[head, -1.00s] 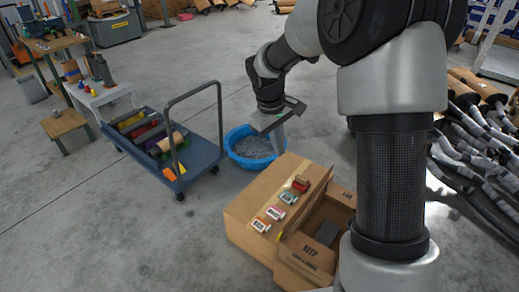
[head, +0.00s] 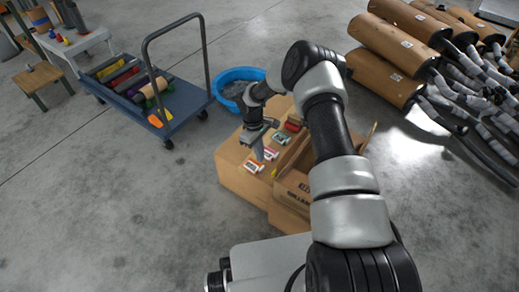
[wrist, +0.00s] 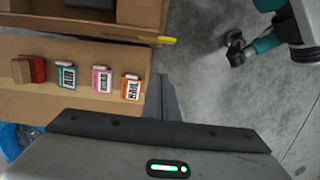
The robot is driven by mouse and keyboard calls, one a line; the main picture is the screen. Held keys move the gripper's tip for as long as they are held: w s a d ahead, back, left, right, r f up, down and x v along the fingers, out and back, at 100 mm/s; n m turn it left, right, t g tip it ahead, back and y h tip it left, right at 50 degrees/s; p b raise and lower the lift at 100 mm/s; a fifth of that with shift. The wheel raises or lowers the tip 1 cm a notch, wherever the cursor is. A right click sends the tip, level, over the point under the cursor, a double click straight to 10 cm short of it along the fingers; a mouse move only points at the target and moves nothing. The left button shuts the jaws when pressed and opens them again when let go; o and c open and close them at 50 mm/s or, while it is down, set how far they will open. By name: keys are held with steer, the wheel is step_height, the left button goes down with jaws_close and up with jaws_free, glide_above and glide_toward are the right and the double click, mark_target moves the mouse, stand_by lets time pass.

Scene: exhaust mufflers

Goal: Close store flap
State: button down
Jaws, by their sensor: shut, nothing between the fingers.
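An open cardboard box (head: 292,191) with dark printing on its near side stands in front of me. A raised cardboard flap (head: 370,138) shows on its right side; I cannot tell which flap is the store flap. In the wrist view, part of the box (wrist: 125,30) shows at the top, with a dark inside. My gripper (head: 262,152) is shut and empty, pointing down over the left part of the cardboard, close to the small cards. In the wrist view its fingers (wrist: 168,100) are together beside the carton's edge. My arm hides part of the box.
Several coloured cards (wrist: 100,80) lie on the closed carton (head: 235,172) beside the box. A yellow tool (wrist: 160,40) lies at the box's edge. A blue tub (head: 235,76), a loaded cart (head: 180,120) and mufflers (head: 400,50) stand around.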

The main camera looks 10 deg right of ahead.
steer(key=s+d+f, duration=0.3)
steer(key=f, duration=0.1)
steer(key=shift+b, duration=0.3)
steer(key=shift+s+d+t+y, duration=0.3)
steer(key=shift+s+d, duration=0.1)
steer(key=shift+s, duration=0.05)
steer(key=s+d+f+t+y+b, duration=0.1)
steer(key=s+d+f+b, duration=0.2)
steer(key=s+d+f, duration=0.3)
steer(key=shift+s+d+f+t+y, duration=0.3)
steer(key=shift+s+d, duration=0.4)
steer(key=shift+d, duration=0.05)
stand_by(0.8)
stand_by(0.5)
